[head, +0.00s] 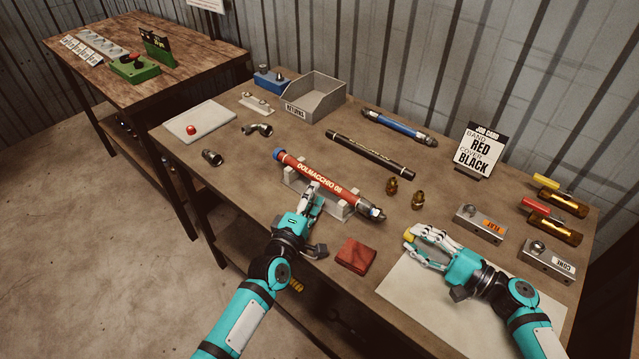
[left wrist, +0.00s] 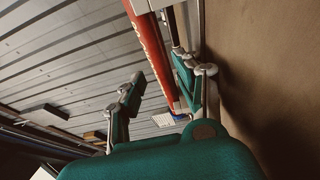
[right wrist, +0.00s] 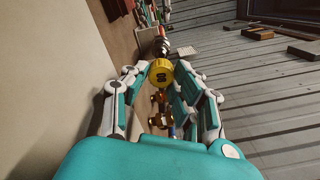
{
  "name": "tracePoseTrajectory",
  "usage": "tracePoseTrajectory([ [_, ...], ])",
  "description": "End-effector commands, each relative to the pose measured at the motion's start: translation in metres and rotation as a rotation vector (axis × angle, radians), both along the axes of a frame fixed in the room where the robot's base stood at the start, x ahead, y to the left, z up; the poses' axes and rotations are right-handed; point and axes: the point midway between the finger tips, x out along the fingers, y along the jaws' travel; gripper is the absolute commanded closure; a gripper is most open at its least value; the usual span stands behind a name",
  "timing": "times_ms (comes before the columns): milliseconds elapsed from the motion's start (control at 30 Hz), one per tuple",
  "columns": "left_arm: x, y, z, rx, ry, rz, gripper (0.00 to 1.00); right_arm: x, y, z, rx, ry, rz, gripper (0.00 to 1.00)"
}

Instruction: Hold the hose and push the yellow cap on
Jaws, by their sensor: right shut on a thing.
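The red hose (head: 318,178), lettered DOLMACCHIO 08, lies in a pale cradle (head: 330,203). It has a blue band at its far left end and a metal fitting (head: 370,212) at its near right end. My left gripper (head: 311,193) is at the near side of the hose's middle. In the left wrist view its fingers are spread, with the hose (left wrist: 148,45) passing beyond and between them; contact is not clear. My right gripper (head: 410,243) is shut on the yellow cap (head: 409,236), right of the hose's fitting and apart from it. The cap's face (right wrist: 161,73) shows between the right fingertips.
A red cloth (head: 356,255) lies between the grippers, and a pale mat (head: 400,290) lies under the right arm. Brass fittings (head: 392,186), a black hose (head: 370,155), a blue hose (head: 398,127) and a grey returns bin (head: 316,98) stand behind.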

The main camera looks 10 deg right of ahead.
Motion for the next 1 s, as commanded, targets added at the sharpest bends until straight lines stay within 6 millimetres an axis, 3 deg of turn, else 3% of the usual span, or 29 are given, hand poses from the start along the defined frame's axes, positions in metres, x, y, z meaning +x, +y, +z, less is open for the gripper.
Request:
tracePoseTrajectory([
  [100,0.021,-0.013,0.001,0.001,-0.002,-0.001,0.65,0.0,0.0,0.0,0.0,0.0,0.0,1.0],
  [300,0.042,-0.025,0.0,0.001,-0.001,0.0,0.65,0.0,0.0,0.0,0.0,0.0,0.0,1.0],
  [767,0.05,-0.03,0.0,-0.001,0.001,0.0,0.65,0.0,0.0,0.0,0.0,0.0,0.0,1.0],
  [1000,0.05,-0.03,0.0,0.0,0.0,0.001,0.95,0.0,0.0,0.0,0.0,0.0,0.0,1.0],
])
